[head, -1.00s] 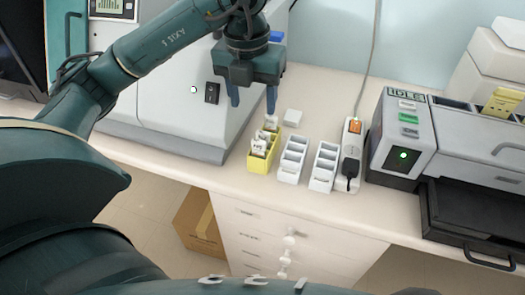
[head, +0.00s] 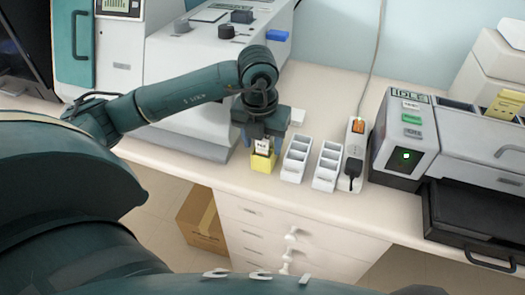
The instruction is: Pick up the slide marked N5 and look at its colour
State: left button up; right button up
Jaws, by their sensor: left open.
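My left gripper (head: 261,141) points down over the yellow slide rack (head: 262,164) on the counter. Its fingers are open, one on each side of a white-labelled slide (head: 262,145) that stands in the rack. The label's writing is too small to read, so I cannot tell whether it is N5. The gripper hides the back of the rack and any slides there. My right gripper is not in view.
Two white racks (head: 296,160) (head: 327,166) stand just right of the yellow one. A power strip (head: 353,160) with a black plug lies beyond them. A grey machine reading IDLE (head: 405,150) stands at right. A large grey device (head: 182,110) is close at left.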

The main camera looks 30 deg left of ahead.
pick_arm(q)
jog(key=c, duration=1.1)
jog(key=shift+o, duration=0.2)
jog(key=shift+r, duration=0.1)
notch_tip(320, 180, up, 10)
jog(key=shift+f+b, duration=0.1)
jog(key=shift+b, duration=0.35)
